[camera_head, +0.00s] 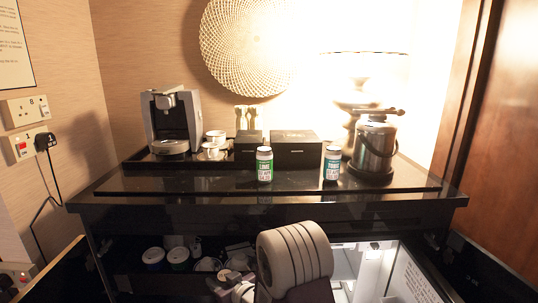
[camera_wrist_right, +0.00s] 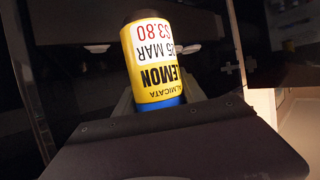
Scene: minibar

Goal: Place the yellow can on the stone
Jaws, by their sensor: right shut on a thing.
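The yellow can (camera_wrist_right: 155,75) is in the right wrist view, with a "LEMON" label, a white price band and a blue band near the gripper. My right gripper (camera_wrist_right: 160,104) is shut on it. In the head view I cannot make out the yellow can; my right arm covers the lower middle. The dark glossy stone top (camera_head: 210,182) of the cabinet spans the middle of the head view. A green-labelled can (camera_head: 265,165) and a teal-labelled can (camera_head: 332,163) stand upright on it. My left gripper is not in view.
A coffee machine (camera_head: 173,122), white cups (camera_head: 213,145), black boxes (camera_head: 296,150) and a steel ice bucket (camera_head: 374,147) stand further back on the top. Below it are an open compartment with several cans (camera_head: 153,258) and a lit fridge (camera_head: 375,262). The front strip left of the green-labelled can is clear.

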